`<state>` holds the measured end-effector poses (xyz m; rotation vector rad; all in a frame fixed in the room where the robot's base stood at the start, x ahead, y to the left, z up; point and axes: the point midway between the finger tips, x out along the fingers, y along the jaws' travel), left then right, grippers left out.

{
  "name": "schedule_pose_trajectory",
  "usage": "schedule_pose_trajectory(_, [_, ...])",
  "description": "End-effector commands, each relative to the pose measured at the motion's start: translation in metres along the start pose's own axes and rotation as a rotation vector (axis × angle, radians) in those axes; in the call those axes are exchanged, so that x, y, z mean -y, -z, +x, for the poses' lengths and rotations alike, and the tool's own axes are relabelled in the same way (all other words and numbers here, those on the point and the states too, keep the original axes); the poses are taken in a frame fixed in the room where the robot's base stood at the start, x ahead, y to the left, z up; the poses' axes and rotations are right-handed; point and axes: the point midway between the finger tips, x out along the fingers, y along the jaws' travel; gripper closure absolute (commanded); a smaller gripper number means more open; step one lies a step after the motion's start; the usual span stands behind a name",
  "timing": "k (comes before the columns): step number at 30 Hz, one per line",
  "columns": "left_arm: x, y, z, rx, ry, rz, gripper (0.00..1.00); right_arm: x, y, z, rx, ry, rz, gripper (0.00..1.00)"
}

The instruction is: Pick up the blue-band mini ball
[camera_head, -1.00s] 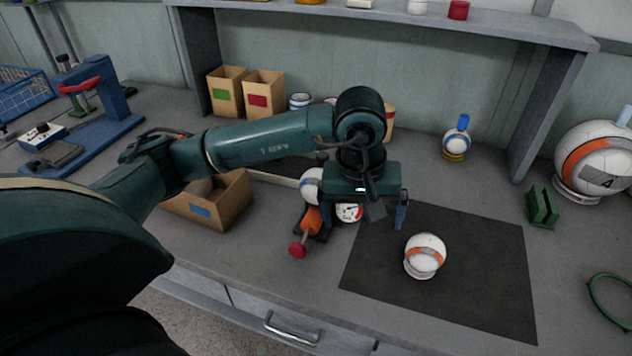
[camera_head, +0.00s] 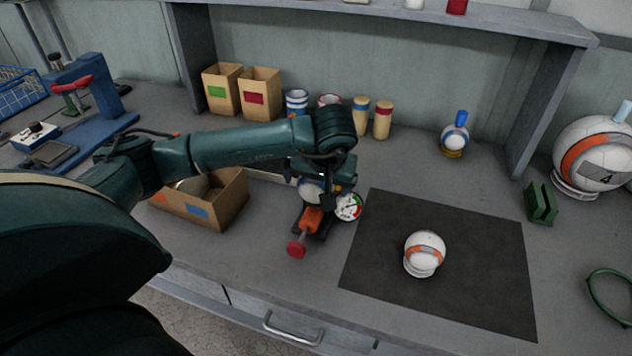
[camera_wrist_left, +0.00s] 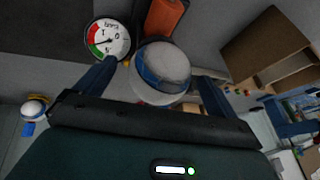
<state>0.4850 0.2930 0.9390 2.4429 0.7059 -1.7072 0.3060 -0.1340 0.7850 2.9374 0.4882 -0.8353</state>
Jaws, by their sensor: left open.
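The blue-band mini ball (camera_wrist_left: 162,72) is white with a blue band and sits by the pressure gauge (camera_head: 348,207) and the orange part of a small device. In the head view the ball (camera_head: 310,191) is partly hidden by my left gripper (camera_head: 326,184). In the left wrist view, my left gripper (camera_wrist_left: 155,84) is open, with one finger on each side of the ball. I cannot tell whether the fingers touch it. My right gripper is not in view.
An orange-band ball (camera_head: 425,254) sits on the dark mat (camera_head: 470,290). Another white and blue ball (camera_head: 454,140) stands on a yellow ring at the back. An open box (camera_head: 226,212) is left of the device. A large ball (camera_head: 597,150) is at right.

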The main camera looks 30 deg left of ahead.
Motion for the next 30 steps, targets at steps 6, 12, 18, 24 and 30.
schedule_pose_trajectory(6, [0.001,0.001,0.028,0.002,0.0,-0.001,0.05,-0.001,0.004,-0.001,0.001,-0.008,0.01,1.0])
schedule_pose_trajectory(12, [0.0,0.001,0.031,0.0,-0.002,0.0,0.05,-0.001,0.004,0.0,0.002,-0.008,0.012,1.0])
schedule_pose_trajectory(18, [0.001,0.001,0.031,0.0,-0.002,0.0,0.14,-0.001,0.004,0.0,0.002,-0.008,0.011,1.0])
schedule_pose_trajectory(24, [0.001,0.001,0.031,0.0,-0.002,0.0,0.31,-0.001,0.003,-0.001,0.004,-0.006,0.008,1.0])
schedule_pose_trajectory(30, [0.001,0.001,0.031,0.0,-0.002,0.0,0.47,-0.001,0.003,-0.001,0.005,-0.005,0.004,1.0])
